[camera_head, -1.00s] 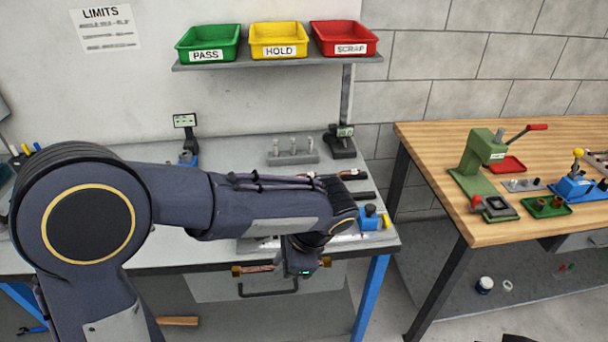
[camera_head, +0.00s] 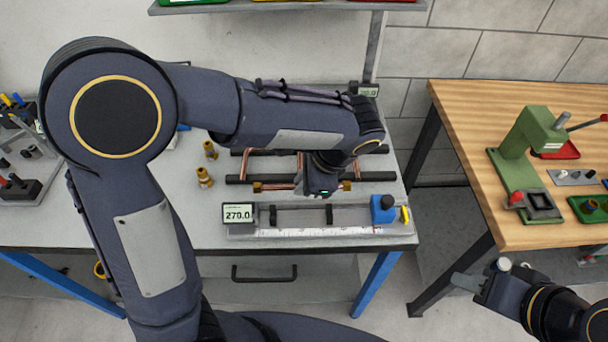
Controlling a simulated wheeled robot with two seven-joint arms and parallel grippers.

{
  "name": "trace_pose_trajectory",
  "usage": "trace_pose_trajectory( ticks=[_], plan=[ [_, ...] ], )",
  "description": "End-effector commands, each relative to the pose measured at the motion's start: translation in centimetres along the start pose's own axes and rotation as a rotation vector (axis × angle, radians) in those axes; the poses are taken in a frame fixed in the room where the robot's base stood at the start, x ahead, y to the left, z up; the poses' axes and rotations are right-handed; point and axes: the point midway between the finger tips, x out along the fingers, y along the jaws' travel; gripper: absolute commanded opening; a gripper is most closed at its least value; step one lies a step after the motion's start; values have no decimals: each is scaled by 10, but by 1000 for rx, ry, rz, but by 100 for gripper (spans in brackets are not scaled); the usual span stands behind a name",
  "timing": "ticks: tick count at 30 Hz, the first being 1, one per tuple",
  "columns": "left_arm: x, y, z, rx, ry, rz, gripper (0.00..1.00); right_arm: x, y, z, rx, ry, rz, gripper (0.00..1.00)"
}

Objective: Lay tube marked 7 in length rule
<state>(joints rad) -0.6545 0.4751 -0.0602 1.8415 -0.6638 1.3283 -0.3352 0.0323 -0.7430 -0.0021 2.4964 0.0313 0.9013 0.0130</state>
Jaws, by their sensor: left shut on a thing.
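My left gripper (camera_head: 318,192) is shut on a copper tube (camera_head: 278,187) with brass ends, held level and pointing down from my arm. The tube's middle is hidden by the gripper and no number is readable on it. The length rule (camera_head: 345,231) lies just in front of and below the tube in the picture, with a display (camera_head: 238,213) reading 270.0, two black supports and a blue block (camera_head: 382,209) at its right end. No tube lies in it. My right gripper (camera_head: 482,284) is at the lower right, away from the bench; its finger opening is unclear.
Behind the held tube are black rails (camera_head: 240,180) with copper pieces across them, partly hidden by my arm. Two brass fittings (camera_head: 205,177) stand to their left. A wooden table (camera_head: 470,130) with a green press (camera_head: 525,160) is at right. The grey bench's left middle is clear.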

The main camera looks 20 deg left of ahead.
Motion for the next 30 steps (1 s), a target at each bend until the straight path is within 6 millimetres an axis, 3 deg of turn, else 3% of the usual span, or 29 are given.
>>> trace_pose_trajectory(
  ticks=[11, 30],
  plan=[
    [9, 2, -2, 0, 0, -1, 0, 4, 2, 2, 0, 0, 0, 36],
    [66, 14, -25, 0, -2, 0, 0, 42, 19, 21, 0, 0, 0, 36]
  ],
)
